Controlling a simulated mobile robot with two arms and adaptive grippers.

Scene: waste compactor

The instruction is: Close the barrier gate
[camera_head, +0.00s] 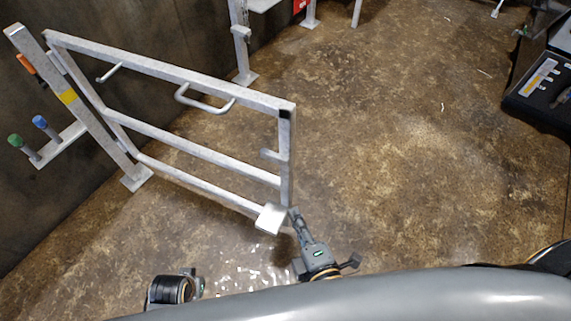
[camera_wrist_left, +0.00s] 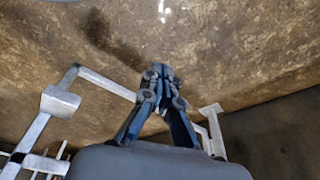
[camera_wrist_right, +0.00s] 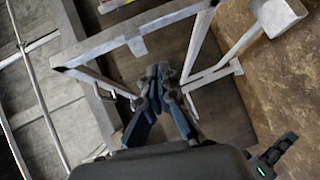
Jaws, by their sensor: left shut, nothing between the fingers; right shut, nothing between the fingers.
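The barrier gate (camera_head: 200,146) is a pale metal frame with three rails, a loop handle (camera_head: 205,104) and a plate (camera_head: 271,218) at its lower free corner. It hangs from a leaning-looking post (camera_head: 75,105) at the left and stands swung out over the floor. My right gripper (camera_head: 294,214) is shut and empty, its tips beside the lower free corner; I cannot tell if they touch. Its fingers show in the right wrist view (camera_wrist_right: 160,75), with gate bars behind. My left gripper (camera_wrist_left: 163,72) is shut and empty; the head view shows mainly its wrist, low and left.
A second post (camera_head: 241,45) stands against the dark wall behind the gate. Green and blue handles (camera_head: 28,146) sit on a bracket at the left. A dark case (camera_head: 540,85) is at the right. The brown floor right of the gate is clear.

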